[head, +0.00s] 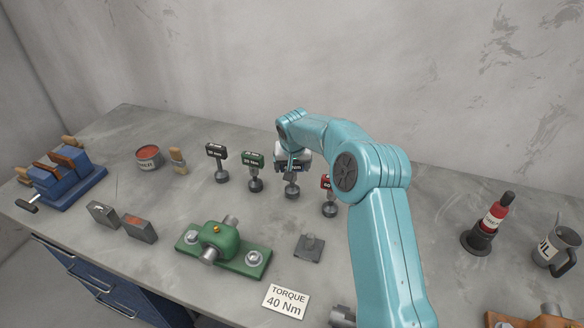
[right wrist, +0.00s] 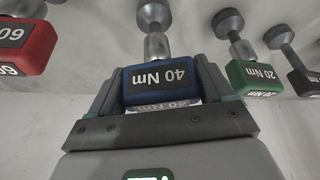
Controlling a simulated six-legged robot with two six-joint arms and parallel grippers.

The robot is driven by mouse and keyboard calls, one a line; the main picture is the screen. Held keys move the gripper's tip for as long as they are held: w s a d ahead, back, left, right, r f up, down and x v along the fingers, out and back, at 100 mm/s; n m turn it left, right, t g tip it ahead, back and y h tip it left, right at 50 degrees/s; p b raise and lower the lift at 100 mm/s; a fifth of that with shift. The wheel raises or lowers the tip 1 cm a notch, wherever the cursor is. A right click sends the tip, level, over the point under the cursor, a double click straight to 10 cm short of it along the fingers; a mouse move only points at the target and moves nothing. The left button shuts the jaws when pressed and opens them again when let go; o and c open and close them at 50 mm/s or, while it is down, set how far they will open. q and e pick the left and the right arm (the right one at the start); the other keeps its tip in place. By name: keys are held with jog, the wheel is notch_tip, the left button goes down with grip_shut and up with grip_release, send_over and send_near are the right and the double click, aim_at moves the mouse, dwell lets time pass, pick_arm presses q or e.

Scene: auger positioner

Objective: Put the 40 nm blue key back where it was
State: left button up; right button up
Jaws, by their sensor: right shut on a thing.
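The blue 40 Nm key (right wrist: 160,78) sits between the fingers of my right gripper (right wrist: 165,92), its label upside down in the right wrist view. My right gripper is shut on its head. In the head view, the right gripper (head: 292,160) covers most of the key, whose lower shaft and round foot (head: 291,190) show below. The key stands upright in the row, between the green 20 Nm key (head: 254,170) and the red 60 key (head: 328,196). Whether its foot touches the bench is hard to tell. My left gripper is out of view.
A black key (head: 218,160) stands at the row's left end. In front are a green fixture (head: 222,246), a dark square base (head: 309,246) and a "TORQUE 40 Nm" card (head: 285,301).

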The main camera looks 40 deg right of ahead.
jog(key=shift+f, duration=0.4)
jog(key=shift+d+f, duration=0.2)
jog(key=shift+f, duration=0.1)
jog(key=shift+a+f, duration=0.1)
jog(key=shift+a, duration=0.1)
jog(key=o, duration=1.3)
jog(key=shift+o, duration=0.5)
jog(key=shift+d+f, duration=0.1)
jog(key=shift+r, duration=0.35)
jog(key=b+v, duration=0.2)
jog(key=v, duration=1)
jog(key=shift+w+f, duration=0.1)
